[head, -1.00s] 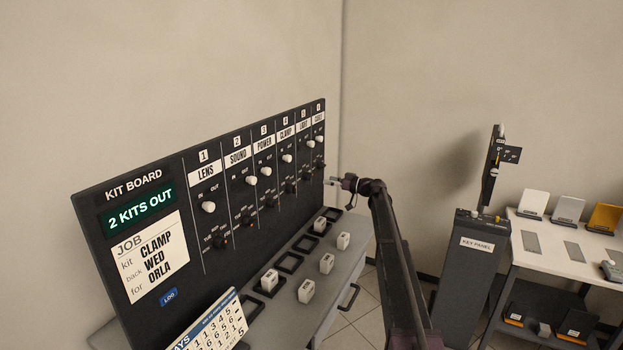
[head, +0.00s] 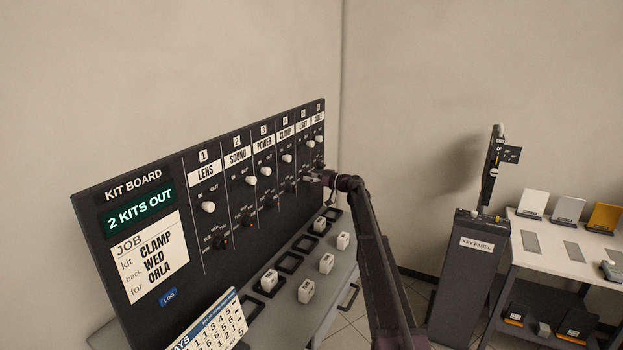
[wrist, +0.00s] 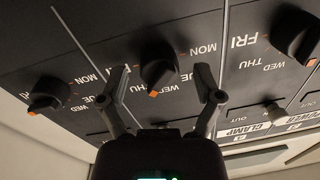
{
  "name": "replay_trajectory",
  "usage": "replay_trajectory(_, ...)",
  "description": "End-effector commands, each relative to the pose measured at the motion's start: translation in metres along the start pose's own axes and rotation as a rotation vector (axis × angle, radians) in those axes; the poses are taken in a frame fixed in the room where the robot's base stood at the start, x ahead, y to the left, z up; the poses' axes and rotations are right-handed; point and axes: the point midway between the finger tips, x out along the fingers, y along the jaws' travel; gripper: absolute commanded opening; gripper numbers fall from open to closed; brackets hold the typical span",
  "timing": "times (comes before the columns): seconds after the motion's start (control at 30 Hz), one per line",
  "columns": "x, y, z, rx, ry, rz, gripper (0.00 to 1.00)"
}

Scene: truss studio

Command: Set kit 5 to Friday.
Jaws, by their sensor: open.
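The kit board (head: 110,235) stands at the left, with numbered columns. Column 5's day dial is a black knob (wrist: 158,60) with an orange pointer, centred in the wrist view. Its pointer faces the day labels between THU and WED; I cannot tell which it marks. My gripper (wrist: 160,82) is open, one finger each side of this knob, not visibly squeezing it. In the head view my gripper (head: 311,178) is at the board's right part and hides this dial. The kit 5 header (head: 303,127) shows above.
Neighbouring dials stand close by: one at the left (wrist: 45,95) and one at the right (wrist: 297,35). A white in/out knob (head: 309,142) sits above. The counter below holds several white tags (head: 327,263). A key panel (head: 477,243) stands right of my arm.

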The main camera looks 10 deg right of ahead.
Motion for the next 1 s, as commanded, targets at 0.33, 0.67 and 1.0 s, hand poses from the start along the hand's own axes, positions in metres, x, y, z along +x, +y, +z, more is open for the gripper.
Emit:
replay_trajectory(0.33,0.0002,-0.0003,0.0000,0.000,0.000,-0.001,0.01)
replay_trajectory(0.67,-0.0002,0.0000,0.0000,0.021,0.002,-0.001,0.01)
replay_trajectory(1.0,0.0009,-0.0004,0.0005,0.178,0.012,-0.004,0.01)
